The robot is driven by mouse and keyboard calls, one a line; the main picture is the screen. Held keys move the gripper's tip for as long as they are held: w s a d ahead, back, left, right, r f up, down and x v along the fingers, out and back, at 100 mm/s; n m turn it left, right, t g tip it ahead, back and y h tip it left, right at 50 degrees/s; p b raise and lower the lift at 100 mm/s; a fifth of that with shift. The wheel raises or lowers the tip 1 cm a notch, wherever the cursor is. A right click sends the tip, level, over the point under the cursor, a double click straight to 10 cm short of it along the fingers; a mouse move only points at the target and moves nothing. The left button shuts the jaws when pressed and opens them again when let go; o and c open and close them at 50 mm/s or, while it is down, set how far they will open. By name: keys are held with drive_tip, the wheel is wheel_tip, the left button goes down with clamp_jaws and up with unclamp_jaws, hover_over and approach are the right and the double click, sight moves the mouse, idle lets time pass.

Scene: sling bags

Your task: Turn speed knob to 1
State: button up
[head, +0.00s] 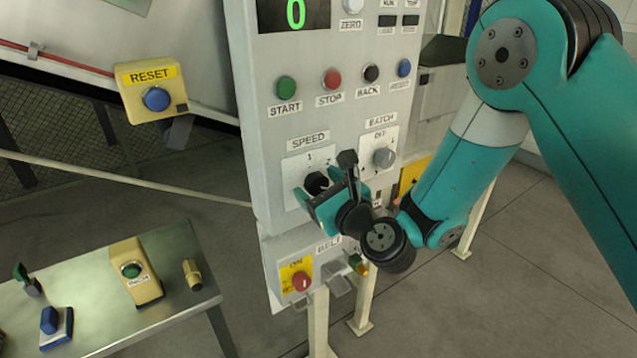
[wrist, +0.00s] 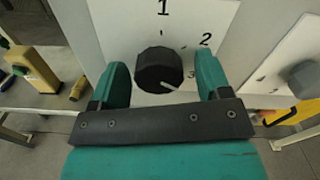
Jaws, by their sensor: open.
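The speed knob (wrist: 158,70) is black and round, on a white plate marked 1 at the top, 2 at the upper right and 3 at the lower right. Its white mark is at the lower right, on the side of the 3. In the head view the knob (head: 316,182) sits below the SPEED label, partly hidden by my gripper (head: 325,178). My gripper (wrist: 161,75) is open, with one teal finger on each side of the knob. In the wrist view gaps show between the fingers and the knob.
The grey BATCH knob (head: 384,157) is close on the right. START (head: 286,88) and STOP (head: 332,79) buttons are above. A red button (head: 301,281) is below on yellow. A yellow RESET box (head: 152,92) and a metal table (head: 180,250) stand left.

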drive_tip(key=c, duration=0.9)
drive_tip(key=shift+c, duration=0.2)
drive_tip(key=shift+n, duration=0.4)
drive_tip(key=n, duration=0.4)
drive_tip(key=shift+f+n, duration=0.1)
drive_tip(key=shift+n, duration=0.2)
drive_tip(key=n, duration=0.4)
drive_tip(key=shift+n+b, duration=0.3)
drive_tip(key=shift+b, duration=0.1)
drive_tip(key=n, duration=0.3)
drive_tip(key=shift+n, duration=0.3)
drive_tip(key=n, duration=0.3)
drive_tip(key=shift+n+b, duration=0.4)
drive_tip(key=n+b, duration=0.1)
drive_tip(key=n, duration=0.5)
drive_tip(key=shift+n, duration=0.3)
